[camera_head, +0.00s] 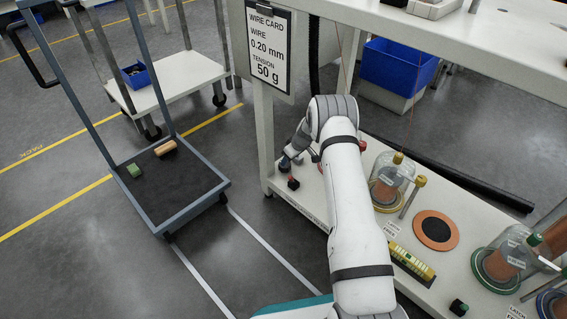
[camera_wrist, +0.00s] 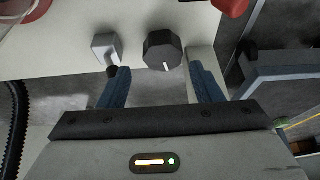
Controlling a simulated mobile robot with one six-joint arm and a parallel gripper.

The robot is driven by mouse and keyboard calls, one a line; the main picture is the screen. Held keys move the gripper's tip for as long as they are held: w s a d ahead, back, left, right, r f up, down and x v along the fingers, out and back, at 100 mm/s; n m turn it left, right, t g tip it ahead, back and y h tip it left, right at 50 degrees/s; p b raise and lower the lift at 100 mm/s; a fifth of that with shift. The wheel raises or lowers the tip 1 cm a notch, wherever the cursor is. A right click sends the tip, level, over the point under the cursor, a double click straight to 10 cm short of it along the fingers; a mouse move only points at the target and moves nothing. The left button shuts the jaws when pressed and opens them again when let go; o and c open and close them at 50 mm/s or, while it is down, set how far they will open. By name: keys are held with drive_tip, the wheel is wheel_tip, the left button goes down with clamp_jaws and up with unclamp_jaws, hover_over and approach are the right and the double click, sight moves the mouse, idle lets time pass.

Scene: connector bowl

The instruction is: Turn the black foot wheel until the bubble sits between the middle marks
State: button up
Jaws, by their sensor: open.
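A black faceted wheel (camera_wrist: 164,52) with a white index line shows in the wrist view at the edge of the pale bench. My gripper (camera_wrist: 158,72) is open, its two blue fingers pointing toward the wheel, one to each side; no contact is clear. In the head view my gripper (camera_head: 287,160) is at the bench's far left end, close to a small dark knob (camera_head: 293,183). A yellow-green spirit level (camera_head: 412,262) lies along the front of the bench. Its bubble is too small to read against the marks. Another black knob (camera_head: 458,307) stands near the front edge.
Glass jars (camera_head: 395,170) and an orange disc (camera_head: 436,230) stand on the bench. A cart (camera_head: 150,200) is at left, with clear floor between.

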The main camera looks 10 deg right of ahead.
drive_tip(key=b+x, duration=0.1)
drive_tip(key=x, duration=0.4)
drive_tip(key=shift+a+f+b, duration=0.15)
drive_tip(key=shift+a+b, duration=0.05)
drive_tip(key=shift+b, duration=0.2)
drive_tip(key=c, duration=0.7)
drive_tip(key=shift+m+h, duration=0.3)
drive_tip(key=shift+m, duration=0.4)
drive_tip(key=o, duration=0.7)
drive_tip(key=p+v, duration=0.3)
drive_tip(key=v, duration=0.5)
drive_tip(key=shift+p, duration=0.3)
